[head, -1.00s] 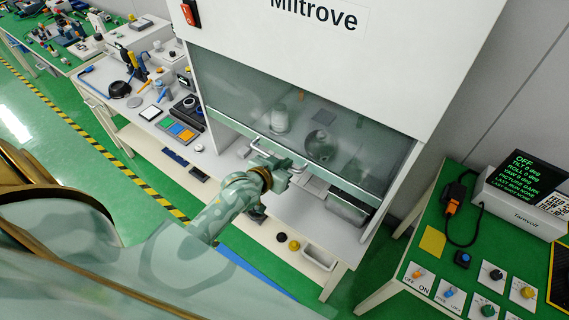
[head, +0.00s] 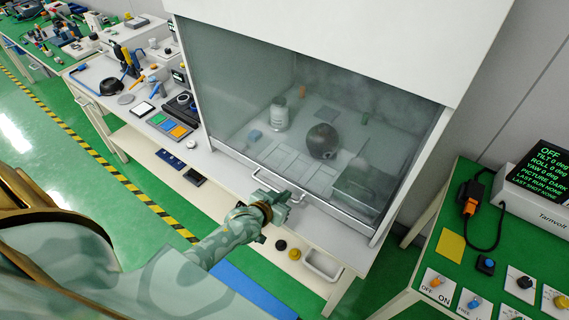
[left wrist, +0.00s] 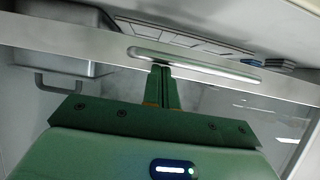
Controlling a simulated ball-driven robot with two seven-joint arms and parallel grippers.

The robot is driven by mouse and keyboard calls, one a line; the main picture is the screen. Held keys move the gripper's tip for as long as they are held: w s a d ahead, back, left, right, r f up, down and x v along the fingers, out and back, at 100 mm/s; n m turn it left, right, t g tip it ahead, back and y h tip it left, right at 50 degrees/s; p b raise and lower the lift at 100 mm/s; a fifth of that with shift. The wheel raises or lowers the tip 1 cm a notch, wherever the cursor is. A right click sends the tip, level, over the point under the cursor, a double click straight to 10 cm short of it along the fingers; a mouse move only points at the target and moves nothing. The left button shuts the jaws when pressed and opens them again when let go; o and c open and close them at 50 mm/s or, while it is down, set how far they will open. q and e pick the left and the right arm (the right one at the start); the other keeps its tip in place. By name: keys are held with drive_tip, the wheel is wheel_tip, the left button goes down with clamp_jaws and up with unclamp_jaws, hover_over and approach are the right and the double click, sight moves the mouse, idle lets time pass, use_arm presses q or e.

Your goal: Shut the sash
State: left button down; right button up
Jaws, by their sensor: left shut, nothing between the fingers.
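The sash is a clear glass pane (head: 235,85) in the front of the white cabinet. Its pale bottom rail (head: 335,209) is low, close to the front edge of the cabinet floor; I cannot tell whether a gap is left under it. A bar handle (head: 262,180) sticks out from the rail, and it also shows in the left wrist view (left wrist: 215,69). My left gripper (head: 288,199) is shut and empty. Its fingertips (left wrist: 161,69) are at the handle, seemingly touching it. My right gripper is not in view.
Behind the glass are a dark round vessel (head: 322,141), a white bottle (head: 279,114) and a steel bin (head: 357,182). A side bench with a control box (head: 540,205) stands at the right. A tool bench (head: 120,78) adjoins at the left.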

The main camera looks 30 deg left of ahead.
use_arm(q)
wheel_tip(320, 180, down, 4)
drive_tip(key=shift+f+b, duration=0.1)
drive_tip(key=shift+b, duration=0.8)
drive_tip(key=shift+s+f, duration=0.1)
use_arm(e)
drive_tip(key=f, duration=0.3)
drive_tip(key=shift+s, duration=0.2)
use_arm(q)
drive_tip(key=shift+s, duration=0.1)
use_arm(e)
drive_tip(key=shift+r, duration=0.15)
use_arm(q)
drive_tip(key=shift+r+p, duration=0.35)
drive_tip(key=shift+r, duration=0.05)
drive_tip(key=s+r+p, duration=0.5)
drive_tip(key=s+r, duration=0.2)
drive_tip(key=r, duration=0.1)
drive_tip(key=shift+s+a+p, duration=0.3)
drive_tip(key=shift+s+p, duration=0.05)
drive_tip(key=shift+p, duration=0.05)
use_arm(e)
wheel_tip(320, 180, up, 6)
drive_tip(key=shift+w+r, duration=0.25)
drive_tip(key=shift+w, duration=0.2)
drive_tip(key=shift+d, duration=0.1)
